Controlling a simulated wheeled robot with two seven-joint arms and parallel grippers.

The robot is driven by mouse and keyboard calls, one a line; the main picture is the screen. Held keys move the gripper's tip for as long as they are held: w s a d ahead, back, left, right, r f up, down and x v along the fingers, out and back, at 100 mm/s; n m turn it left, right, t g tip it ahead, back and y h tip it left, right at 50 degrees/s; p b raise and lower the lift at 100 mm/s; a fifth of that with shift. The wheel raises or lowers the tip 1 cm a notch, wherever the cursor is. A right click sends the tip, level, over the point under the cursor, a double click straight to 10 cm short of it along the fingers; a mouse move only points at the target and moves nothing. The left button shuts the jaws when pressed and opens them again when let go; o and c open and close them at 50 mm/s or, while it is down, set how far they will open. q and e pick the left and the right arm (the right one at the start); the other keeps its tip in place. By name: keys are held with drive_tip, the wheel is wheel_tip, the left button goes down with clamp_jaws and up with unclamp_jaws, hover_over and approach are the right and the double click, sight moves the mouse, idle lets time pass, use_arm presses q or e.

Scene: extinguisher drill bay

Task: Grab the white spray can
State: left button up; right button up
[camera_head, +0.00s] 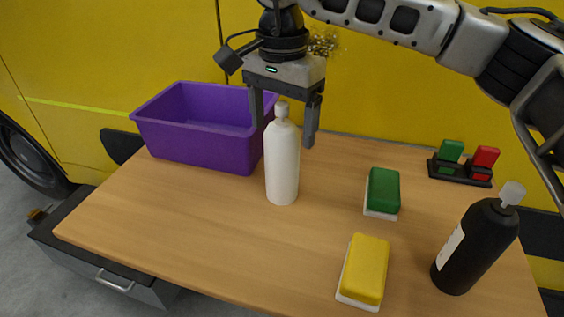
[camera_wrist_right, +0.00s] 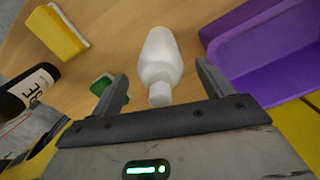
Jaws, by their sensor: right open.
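The white spray can (camera_head: 282,165) stands upright on the wooden table, just right of the purple bin. It also shows in the right wrist view (camera_wrist_right: 161,58), with its cap (camera_wrist_right: 160,93) toward the gripper. My right gripper (camera_head: 284,132) is above the table at the can's upper part, pointing down. Its fingers are open, one on each side of the can in the picture. In the right wrist view the fingertips (camera_wrist_right: 162,78) also lie left and right of the can, with gaps. I cannot tell exactly how deep the can sits between them. My left gripper is not in view.
A purple bin (camera_head: 200,150) stands close left of the can. A green sponge (camera_head: 383,190), a yellow sponge (camera_head: 365,270) and a black bottle (camera_head: 474,248) are to the right. A black holder (camera_head: 459,172) with green and red items stands at the back right. The front left tabletop is clear.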

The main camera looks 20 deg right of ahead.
clamp_jaws()
drive_tip(key=shift+r, duration=0.1)
idle(0.3)
